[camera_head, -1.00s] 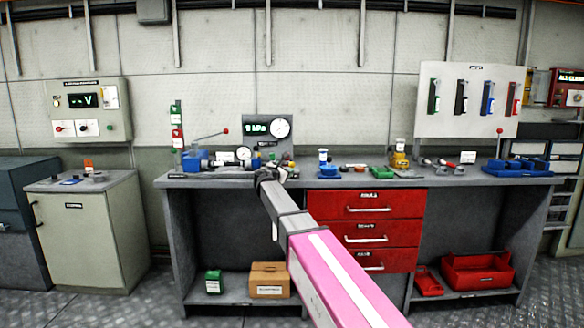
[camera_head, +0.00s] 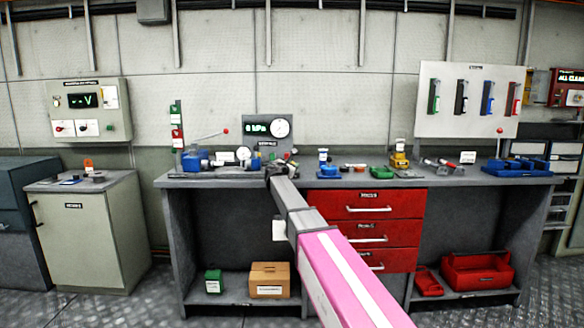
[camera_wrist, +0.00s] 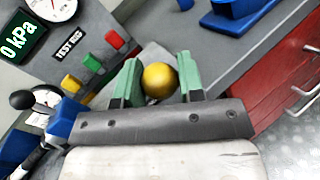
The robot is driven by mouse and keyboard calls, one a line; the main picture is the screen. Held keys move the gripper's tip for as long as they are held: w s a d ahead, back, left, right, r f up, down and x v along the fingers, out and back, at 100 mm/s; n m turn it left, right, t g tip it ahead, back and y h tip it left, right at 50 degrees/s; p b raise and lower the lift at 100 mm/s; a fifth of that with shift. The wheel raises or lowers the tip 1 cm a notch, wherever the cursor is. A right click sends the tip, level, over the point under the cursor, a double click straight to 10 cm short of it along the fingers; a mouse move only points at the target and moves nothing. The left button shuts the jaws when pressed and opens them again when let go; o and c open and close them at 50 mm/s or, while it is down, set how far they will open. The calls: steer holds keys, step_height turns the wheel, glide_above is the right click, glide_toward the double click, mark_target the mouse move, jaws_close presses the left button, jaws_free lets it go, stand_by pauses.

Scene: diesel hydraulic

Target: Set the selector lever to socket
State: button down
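My gripper (camera_wrist: 160,82) has two green fingers, one on each side of a gold ball knob (camera_wrist: 160,80). The ball fills most of the gap. I cannot tell whether both fingers touch it, or whether it is the selector lever's knob; its stem is hidden. No position marked socket is readable. The rig's panel carries red, green and yellow blocks (camera_wrist: 92,63) beside its "TEST RIG" label.
A black ball knob (camera_wrist: 22,100) and blue parts (camera_wrist: 62,118) are left of my gripper in the wrist view. A blue holder (camera_wrist: 238,14) lies on the bench at upper right. Red drawers (camera_head: 366,232) are below the bench. Small parts lie along the bench top (camera_head: 440,181).

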steer(key=shift+r, duration=0.1)
steer(key=shift+w+r+n+g+y, duration=0.5)
steer(key=shift+w+r+g, duration=0.3)
steer(key=shift+r, duration=0.1)
steer(key=w+g, duration=0.1)
steer(key=w+r+n+g+y, duration=0.1)
steer(key=w+r+g, duration=0.1)
steer(key=shift+w+d+r+n+g+y, duration=0.15)
steer(key=shift+w+r+n+g+y, duration=0.15)
steer(key=shift+g, duration=0.1)
steer(key=w+g, duration=0.1)
steer(key=w+n+g, duration=0.1)
steer(key=w+g, duration=0.1)
steer(key=shift+d+r+y, duration=0.1)
steer(key=shift+r+y, duration=0.2)
steer(key=shift+r, duration=0.1)
steer(key=shift+w+d, duration=0.1)
steer(key=shift+w, duration=0.45)
steer(key=c, duration=0.8)
jaws_free()
steer(key=shift+o, duration=0.2)
